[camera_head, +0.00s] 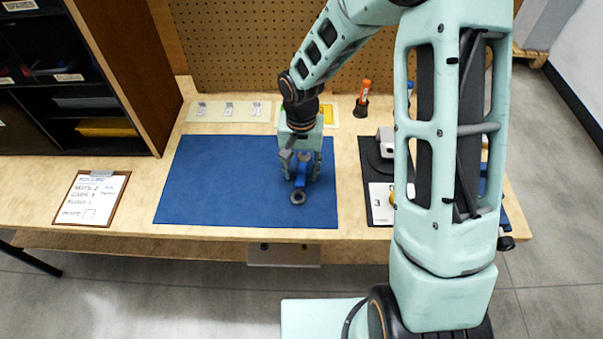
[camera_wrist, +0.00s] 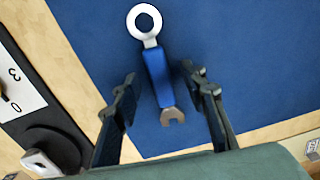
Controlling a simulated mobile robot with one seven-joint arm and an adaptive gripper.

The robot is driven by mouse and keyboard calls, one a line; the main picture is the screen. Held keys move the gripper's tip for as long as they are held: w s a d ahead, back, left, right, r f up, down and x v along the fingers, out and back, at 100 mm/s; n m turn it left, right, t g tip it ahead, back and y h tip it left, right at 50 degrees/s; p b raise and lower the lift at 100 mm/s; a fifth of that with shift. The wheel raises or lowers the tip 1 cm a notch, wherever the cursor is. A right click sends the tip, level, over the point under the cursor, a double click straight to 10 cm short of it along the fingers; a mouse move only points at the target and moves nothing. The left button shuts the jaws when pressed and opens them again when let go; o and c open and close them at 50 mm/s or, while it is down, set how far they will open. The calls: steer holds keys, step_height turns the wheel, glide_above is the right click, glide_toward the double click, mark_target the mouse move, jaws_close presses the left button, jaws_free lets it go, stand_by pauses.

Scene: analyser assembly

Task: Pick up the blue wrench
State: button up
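The blue wrench (camera_wrist: 157,75) has a blue handle, a pale ring end and a grey open jaw end. It lies on the blue mat (camera_wrist: 230,50) in the wrist view. In the head view the ring end of the wrench (camera_head: 298,197) shows just in front of my gripper (camera_head: 300,176), and part of the blue handle shows between the fingers. My gripper (camera_wrist: 160,100) is open in the wrist view, with one finger on each side of the wrench's handle and jaw end. Neither finger appears to touch the wrench. The exact height above the mat is unclear.
The bare blue mat (camera_head: 220,180) lies left of my gripper. A clipboard (camera_head: 91,197) lies farther left on the table. An orange-topped item stands in a dark holder (camera_head: 361,107) behind. A dark panel with a white numbered card (camera_head: 381,205) lies to the right. Shelves (camera_head: 70,80) stand at left.

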steer(key=shift+f, duration=0.2)
jaws_close()
steer(key=shift+r, duration=0.1)
